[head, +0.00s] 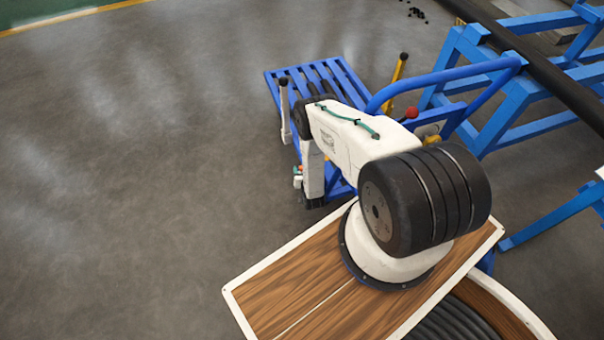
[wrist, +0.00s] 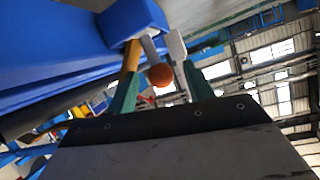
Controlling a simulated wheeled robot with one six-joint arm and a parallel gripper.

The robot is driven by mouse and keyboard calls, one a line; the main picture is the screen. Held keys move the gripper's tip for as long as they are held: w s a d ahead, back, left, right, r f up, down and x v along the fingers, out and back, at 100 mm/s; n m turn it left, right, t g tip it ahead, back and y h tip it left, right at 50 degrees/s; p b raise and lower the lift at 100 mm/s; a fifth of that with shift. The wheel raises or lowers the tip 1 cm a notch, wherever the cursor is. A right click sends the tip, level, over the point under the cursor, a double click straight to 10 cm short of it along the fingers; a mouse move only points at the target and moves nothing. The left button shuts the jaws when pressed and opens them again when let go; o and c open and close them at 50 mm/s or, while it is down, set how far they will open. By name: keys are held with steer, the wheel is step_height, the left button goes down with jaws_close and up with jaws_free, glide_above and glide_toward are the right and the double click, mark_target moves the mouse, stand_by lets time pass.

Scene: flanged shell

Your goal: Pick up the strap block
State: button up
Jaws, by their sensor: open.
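I cannot identify the strap block with certainty in either view. In the wrist view my gripper (wrist: 162,82) is open, with two green fingers apart. An orange-red ball (wrist: 160,75) on a grey stem shows in the gap between them; I cannot tell how far off it is, and I see no contact. A blue block-like piece (wrist: 132,18) is above the left finger, with a yellow piece below it. In the head view my arm reaches over a blue slatted cart, and its lower part hides some of the cart. My gripper cannot be made out there.
The blue cart (head: 345,82) carries a black-topped grey post (head: 285,110), a black-topped yellow post (head: 396,78) and a curved blue handle (head: 440,78). A red ball (head: 411,112) is near the handle. Blue trestles (head: 475,75) bear a black pipe (head: 530,65). Left floor is clear.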

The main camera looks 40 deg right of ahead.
steer(key=shift+x, duration=0.9)
steer(key=c, duration=1.1)
steer(key=shift+r, duration=0.15)
